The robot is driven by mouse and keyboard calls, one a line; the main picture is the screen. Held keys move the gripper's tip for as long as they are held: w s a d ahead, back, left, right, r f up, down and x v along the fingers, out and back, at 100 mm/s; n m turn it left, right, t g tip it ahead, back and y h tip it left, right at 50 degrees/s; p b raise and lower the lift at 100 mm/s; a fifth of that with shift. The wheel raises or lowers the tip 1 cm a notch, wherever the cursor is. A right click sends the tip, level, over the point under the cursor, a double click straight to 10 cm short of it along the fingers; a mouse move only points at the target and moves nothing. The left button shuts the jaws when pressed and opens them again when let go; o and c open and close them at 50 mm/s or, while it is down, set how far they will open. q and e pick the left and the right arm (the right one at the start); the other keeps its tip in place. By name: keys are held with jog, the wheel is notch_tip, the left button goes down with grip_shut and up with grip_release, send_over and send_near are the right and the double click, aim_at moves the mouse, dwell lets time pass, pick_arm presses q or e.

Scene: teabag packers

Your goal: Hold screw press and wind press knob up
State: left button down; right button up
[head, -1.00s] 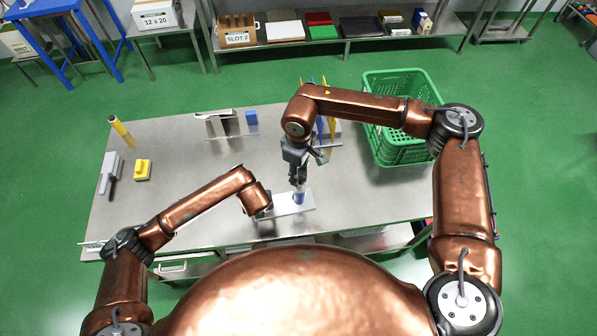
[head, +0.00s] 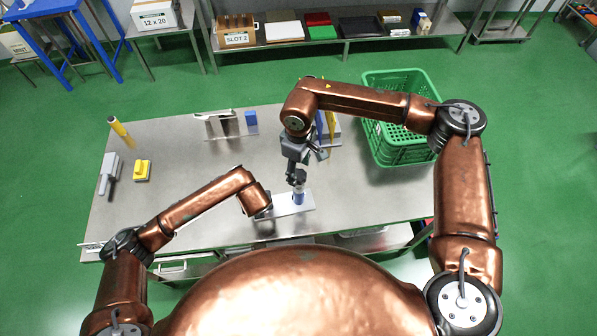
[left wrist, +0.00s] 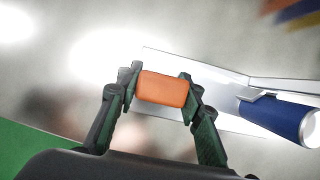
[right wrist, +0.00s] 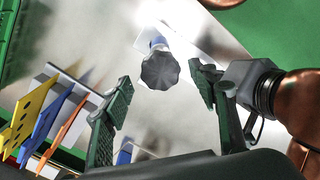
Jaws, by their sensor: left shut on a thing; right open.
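The screw press has a white base plate (head: 272,213) on the table near its front edge, with a blue cylinder (head: 299,198) standing on it. In the left wrist view, my left gripper (left wrist: 160,88) is shut on the orange grip (left wrist: 162,90) at the plate's end, and the blue cylinder (left wrist: 275,118) is to its right. The dark, lobed press knob (right wrist: 160,71) tops the press in the right wrist view. My right gripper (right wrist: 163,88) is open above it, with its fingers on either side and gaps showing. The left fingertips are mostly hidden in the head view.
A green crate (head: 372,140) stands at the table's right. A stand with yellow and orange tools (right wrist: 40,115) is behind the press. A yellow block (head: 142,170) and a grey tool (head: 109,172) lie at left. The steel table (head: 185,160) is clear between.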

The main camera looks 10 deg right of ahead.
aim_at(299, 174)
notch_tip(299, 174, up, 10)
jog(key=shift+f, duration=0.15)
dwell(0.4)
